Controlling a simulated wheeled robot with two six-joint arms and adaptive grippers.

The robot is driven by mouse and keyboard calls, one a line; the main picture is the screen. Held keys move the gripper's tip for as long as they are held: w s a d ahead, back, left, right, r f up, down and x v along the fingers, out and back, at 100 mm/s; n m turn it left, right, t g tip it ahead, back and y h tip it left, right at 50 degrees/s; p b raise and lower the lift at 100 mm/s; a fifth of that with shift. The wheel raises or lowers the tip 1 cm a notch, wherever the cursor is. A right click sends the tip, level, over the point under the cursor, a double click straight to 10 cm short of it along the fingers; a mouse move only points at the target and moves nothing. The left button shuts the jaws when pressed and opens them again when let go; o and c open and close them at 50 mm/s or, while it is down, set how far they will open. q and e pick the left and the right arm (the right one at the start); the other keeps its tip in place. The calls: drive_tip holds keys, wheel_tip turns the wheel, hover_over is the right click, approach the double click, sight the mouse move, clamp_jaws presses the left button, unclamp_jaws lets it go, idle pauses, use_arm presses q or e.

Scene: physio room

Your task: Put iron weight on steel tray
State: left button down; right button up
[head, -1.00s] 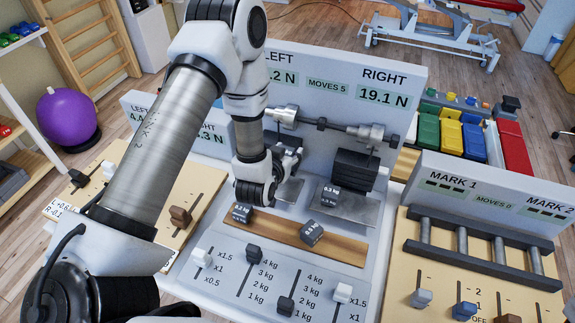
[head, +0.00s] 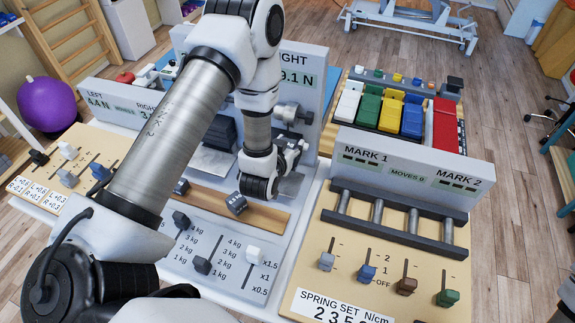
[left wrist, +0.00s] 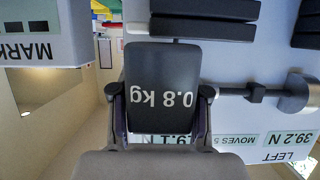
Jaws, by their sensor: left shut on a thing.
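My left gripper (head: 275,180) is over the right-hand steel tray (head: 292,184) of the middle rig. In the left wrist view the gripper (left wrist: 159,105) is shut on a dark iron weight (left wrist: 165,70) marked 0.8 kg, its label upside down. In the head view this weight is hidden by the gripper, so I cannot tell whether it touches the tray. The left-hand steel tray (head: 208,162) shows partly behind my arm, with a dark stack (head: 222,128) above it. My right gripper is not in view.
Dark slabs (left wrist: 203,28) and a metal beam (left wrist: 250,92) are close to the held weight. The MARK panel (head: 410,168) stands to the right, with a roller rack (head: 395,220) before it. Sliders (head: 203,265) line the front panel.

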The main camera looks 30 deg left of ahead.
use_arm(q)
drive_tip(key=b, duration=0.3)
hover_over(289, 176)
drive_tip(key=f, duration=0.4)
drive_tip(key=shift+s+a+f, duration=0.1)
drive_tip(key=shift+a+f, duration=0.05)
drive_tip(key=shift+a, duration=0.25)
drive_tip(key=f+b, duration=0.2)
drive_tip(key=f, duration=0.1)
drive_tip(key=f+b, duration=0.1)
drive_tip(key=f, duration=0.1)
drive_tip(key=shift+w+d+b, duration=0.2)
drive_tip(key=shift+d+b, duration=0.15)
drive_tip(key=shift+s+a+f, duration=0.1)
drive_tip(key=shift+f, duration=0.25)
drive_tip(key=shift+r, duration=0.1)
drive_tip(key=c, duration=0.6)
unclamp_jaws()
drive_tip(key=shift+o, duration=0.3)
